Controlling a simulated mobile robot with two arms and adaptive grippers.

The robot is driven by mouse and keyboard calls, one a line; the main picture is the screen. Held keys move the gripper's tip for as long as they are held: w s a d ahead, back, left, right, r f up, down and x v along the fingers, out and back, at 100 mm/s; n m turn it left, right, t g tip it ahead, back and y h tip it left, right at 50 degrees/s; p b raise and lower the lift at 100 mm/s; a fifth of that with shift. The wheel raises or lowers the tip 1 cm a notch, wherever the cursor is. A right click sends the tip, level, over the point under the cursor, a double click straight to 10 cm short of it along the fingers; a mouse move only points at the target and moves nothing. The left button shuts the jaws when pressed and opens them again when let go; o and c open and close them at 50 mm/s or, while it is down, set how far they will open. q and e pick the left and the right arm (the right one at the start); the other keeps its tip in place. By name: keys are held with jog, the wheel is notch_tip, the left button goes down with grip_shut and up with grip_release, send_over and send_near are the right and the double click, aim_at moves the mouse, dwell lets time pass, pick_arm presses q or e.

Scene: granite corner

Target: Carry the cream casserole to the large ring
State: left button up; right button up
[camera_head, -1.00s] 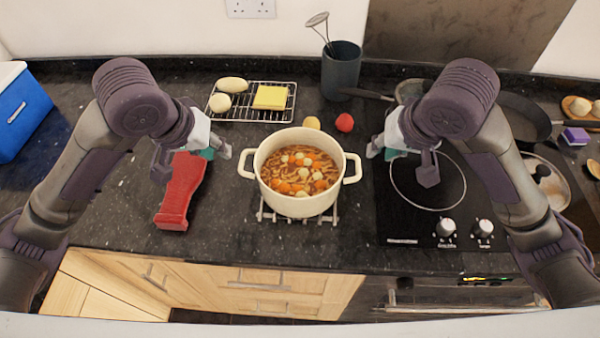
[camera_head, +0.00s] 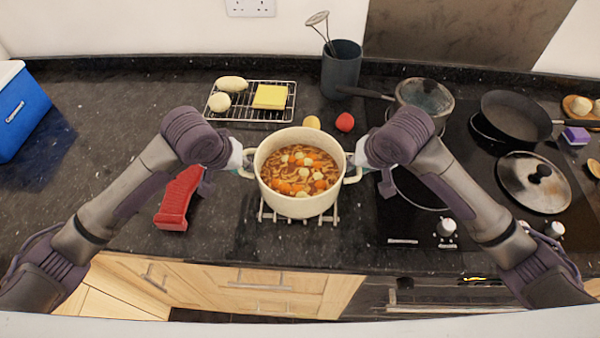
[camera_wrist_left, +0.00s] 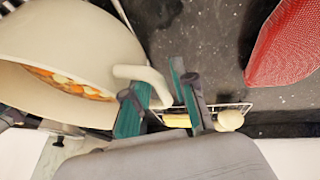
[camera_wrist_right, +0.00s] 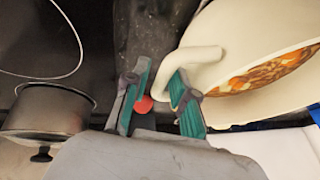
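The cream casserole (camera_head: 302,205), filled with soup and vegetables, stands upright on a metal trivet (camera_head: 265,212) in the middle of the counter. The large ring (camera_head: 407,201) is a pale circle on the black hob to its right, partly hidden by my right arm; its arc shows in the right wrist view (camera_wrist_right: 78,45). My left gripper (camera_wrist_left: 160,98) is open, with the casserole's left handle (camera_wrist_left: 143,74) reaching between its fingers. My right gripper (camera_wrist_right: 157,98) is open, with the right handle (camera_wrist_right: 190,56) reaching between its fingers.
A red oven mitt (camera_head: 175,202) lies left of the casserole. A wire rack (camera_head: 233,115), a tomato (camera_head: 345,122) and a utensil pot (camera_head: 341,72) stand behind. A saucepan (camera_head: 424,98), frying pan (camera_head: 510,120) and lid (camera_head: 534,182) are on the right.

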pick_arm(q)
grip_shut()
pick_arm(e)
grip_shut()
